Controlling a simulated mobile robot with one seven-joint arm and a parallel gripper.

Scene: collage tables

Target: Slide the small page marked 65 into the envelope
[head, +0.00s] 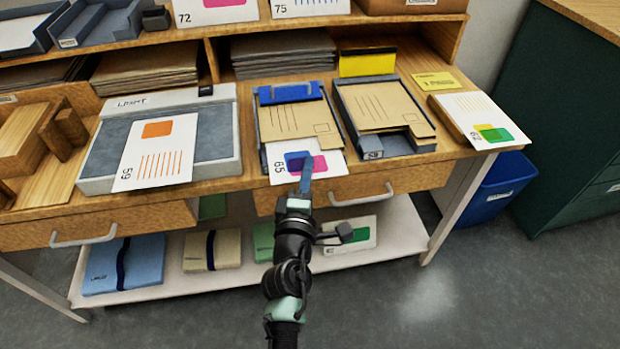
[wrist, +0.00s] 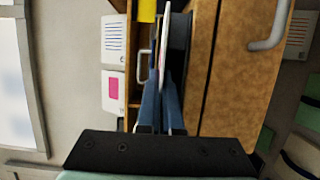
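The small page marked 65 (head: 277,164), white with blue and pink shapes, is at the front edge of the bench. My gripper (head: 306,180) is shut on its near edge. In the wrist view the page (wrist: 166,35) shows nearly edge-on between the blue fingers of my gripper (wrist: 162,95). A tan envelope (head: 290,120) lies in a grey tray under a blue bar (head: 290,92). The page's far edge meets the envelope's near edge. I cannot tell whether it is inside the mouth or under it.
A second envelope (head: 380,105) lies in the tray to the right. Page 59 (head: 158,150) lies on a grey board at left. Another marked page (head: 478,118) lies at the right end. A drawer handle (head: 362,197) sticks out below the bench edge.

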